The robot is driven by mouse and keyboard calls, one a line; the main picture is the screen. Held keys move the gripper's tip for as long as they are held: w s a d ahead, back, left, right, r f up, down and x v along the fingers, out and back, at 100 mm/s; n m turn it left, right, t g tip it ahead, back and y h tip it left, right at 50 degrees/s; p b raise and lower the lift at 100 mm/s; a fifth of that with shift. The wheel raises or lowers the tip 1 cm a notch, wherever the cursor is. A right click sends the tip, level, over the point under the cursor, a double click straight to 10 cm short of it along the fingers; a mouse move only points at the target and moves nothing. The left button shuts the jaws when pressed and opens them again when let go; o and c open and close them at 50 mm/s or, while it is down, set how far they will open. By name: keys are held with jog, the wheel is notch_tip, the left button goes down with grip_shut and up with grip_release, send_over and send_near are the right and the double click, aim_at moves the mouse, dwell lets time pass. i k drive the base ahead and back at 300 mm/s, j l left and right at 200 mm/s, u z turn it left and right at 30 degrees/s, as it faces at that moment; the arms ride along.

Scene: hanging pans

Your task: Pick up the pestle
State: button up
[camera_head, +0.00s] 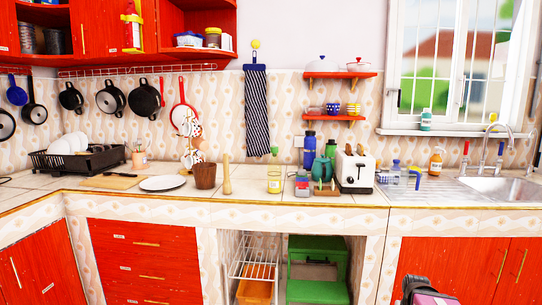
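The pestle (227,176) is a pale wooden rod standing upright on the tiled counter. It stands just right of a brown woven-looking cup (205,176), with a narrow gap between them. Nothing covers the pestle. Only a small dark and pinkish piece, which looks like part of my arm, shows at the bottom edge, right of centre. It is well below the counter and far from the pestle. No gripper fingers show.
A white plate (162,183) lies left of the cup. Farther right are bottles, a toaster (354,172) and a sink (503,185). The counter (250,199) is clear in front of the pestle. Pans hang on the left wall.

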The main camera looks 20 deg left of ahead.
aim_at(226, 184)
jog(key=u, duration=1.6)
